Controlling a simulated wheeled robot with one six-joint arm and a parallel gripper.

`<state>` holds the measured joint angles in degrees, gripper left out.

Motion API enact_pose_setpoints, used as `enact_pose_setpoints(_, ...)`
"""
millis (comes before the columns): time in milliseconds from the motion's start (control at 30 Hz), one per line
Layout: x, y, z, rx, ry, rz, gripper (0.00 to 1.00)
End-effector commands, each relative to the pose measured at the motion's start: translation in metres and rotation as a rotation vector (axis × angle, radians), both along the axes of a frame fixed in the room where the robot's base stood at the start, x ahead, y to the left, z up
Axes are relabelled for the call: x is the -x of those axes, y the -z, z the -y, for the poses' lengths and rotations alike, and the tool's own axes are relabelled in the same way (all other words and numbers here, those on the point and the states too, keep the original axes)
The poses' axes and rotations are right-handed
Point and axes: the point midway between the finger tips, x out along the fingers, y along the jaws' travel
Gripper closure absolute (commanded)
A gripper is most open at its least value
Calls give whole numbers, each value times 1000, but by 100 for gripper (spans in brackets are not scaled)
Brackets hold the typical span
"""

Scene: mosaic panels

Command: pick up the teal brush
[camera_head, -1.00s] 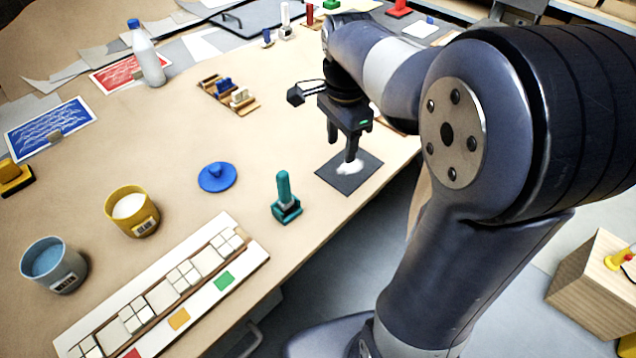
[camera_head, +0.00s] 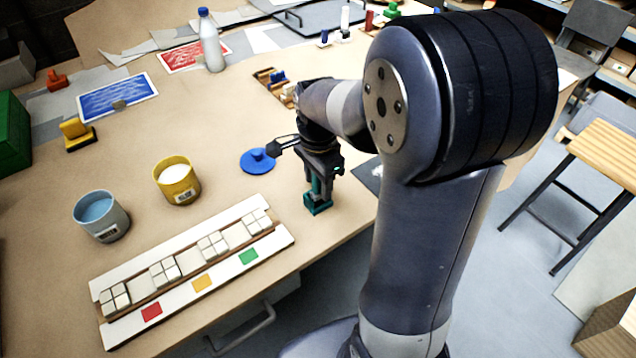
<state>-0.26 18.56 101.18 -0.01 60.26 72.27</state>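The teal brush (camera_head: 318,205) stands upright on the table near its front edge, right of the blue lid. My gripper (camera_head: 317,178) is directly over it, pointing down, with its fingers at the brush's handle. The fingers hide the upper part of the handle, and only the base and a strip of handle show. Whether the fingers are closed on the handle or just around it, I cannot tell. The brush's base appears to rest on the table.
A blue round lid (camera_head: 258,161) lies just left of my gripper. A yellow cup (camera_head: 178,186) and a grey-blue cup (camera_head: 103,220) stand further left. A long white rack with tiles (camera_head: 182,287) lies in front. A dark square mat (camera_head: 368,178) is partly hidden behind my arm.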

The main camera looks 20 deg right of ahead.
Motion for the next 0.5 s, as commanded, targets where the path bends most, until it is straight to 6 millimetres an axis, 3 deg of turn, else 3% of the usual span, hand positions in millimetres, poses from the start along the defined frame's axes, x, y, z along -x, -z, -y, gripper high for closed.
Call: enact_pose_setpoints(500, 0, 0, 0, 0, 0, 0, 98)
